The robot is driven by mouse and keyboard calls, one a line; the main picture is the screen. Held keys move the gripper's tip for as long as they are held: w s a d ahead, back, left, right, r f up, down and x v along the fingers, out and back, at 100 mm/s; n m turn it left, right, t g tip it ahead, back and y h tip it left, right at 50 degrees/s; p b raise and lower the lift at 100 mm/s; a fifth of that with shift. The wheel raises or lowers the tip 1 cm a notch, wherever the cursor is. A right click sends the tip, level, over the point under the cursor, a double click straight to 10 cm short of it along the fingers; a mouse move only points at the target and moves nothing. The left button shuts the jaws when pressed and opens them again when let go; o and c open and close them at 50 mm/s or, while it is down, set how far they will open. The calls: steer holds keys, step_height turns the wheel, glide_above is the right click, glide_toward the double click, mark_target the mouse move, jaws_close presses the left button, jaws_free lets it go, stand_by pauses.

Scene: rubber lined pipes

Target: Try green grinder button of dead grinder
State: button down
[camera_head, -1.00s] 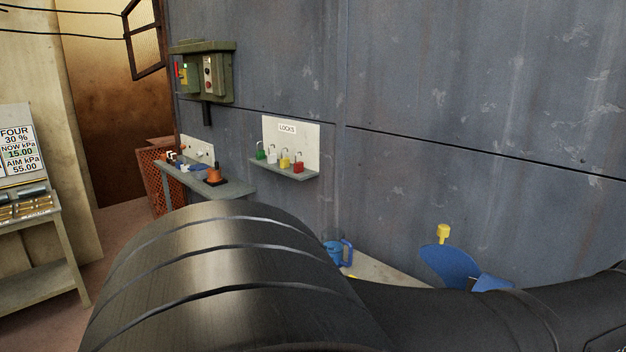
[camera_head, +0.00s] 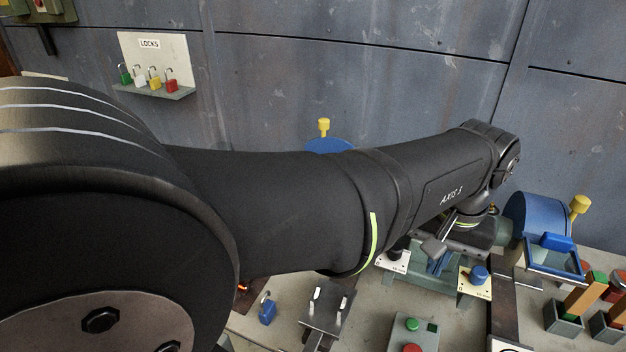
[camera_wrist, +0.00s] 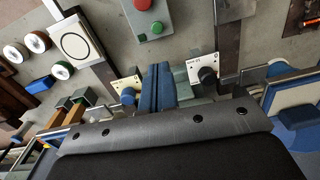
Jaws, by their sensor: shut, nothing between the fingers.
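A grey-green control box (camera_head: 425,337) sits on the bench at the lower middle of the head view. It has a round green button (camera_head: 411,325), a red button (camera_head: 411,349) below it and a small dark green square beside it. The wrist view shows the green button (camera_wrist: 156,28) near the top, with the red one above it. I cannot tell which machine is the grinder.
A blue drum (camera_head: 535,216) with a yellow knob stands to the right. A blue padlock (camera_head: 267,311) lies left. A lock shelf (camera_head: 155,91) hangs on the wall.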

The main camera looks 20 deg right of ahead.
mark_target(416, 328)
step_height(416, 328, down, 7)
steer(key=s+m+t, duration=0.1)
steer(key=m+t, duration=0.7)
steer(key=m, duration=1)
steer(key=shift+s+t+h, duration=0.15)
steer(key=shift+t+h, duration=0.25)
steer(key=shift+f, duration=4.3)
steer(key=shift+f, duration=0.4)
